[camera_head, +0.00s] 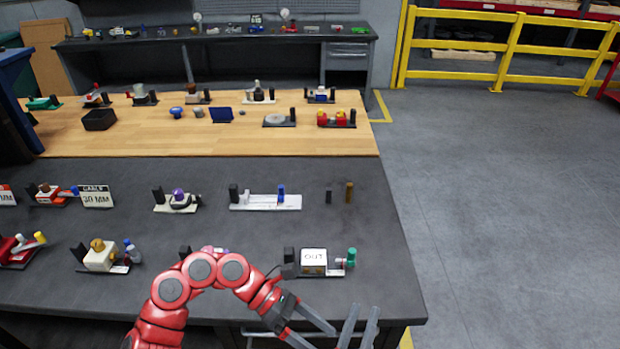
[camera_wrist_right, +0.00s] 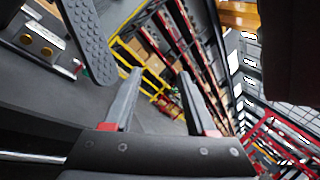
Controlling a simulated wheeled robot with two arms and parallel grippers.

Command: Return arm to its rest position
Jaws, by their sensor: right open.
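My left arm (camera_head: 203,272), red and bent, comes in from the lower left and arches over the front of the dark bench. My left gripper (camera_head: 322,339) is at the bottom edge, its grey fingers apart and empty. My right gripper (camera_head: 363,310) shows as two upright grey fingers, open and empty, just right of the left one. The two grippers are close; I cannot tell whether they touch. In the right wrist view my right gripper (camera_wrist_right: 158,75) has nothing between its fingers. A ribbed grey finger (camera_wrist_right: 92,45) hangs close at its upper left.
A white block marked OUT (camera_head: 314,260), with a green knob, stands on the dark bench (camera_head: 330,225) just beyond the grippers. My left arm partly hides a pink-topped part (camera_head: 212,249). Several fixtures stand farther back. Open floor (camera_head: 490,220) lies to the right.

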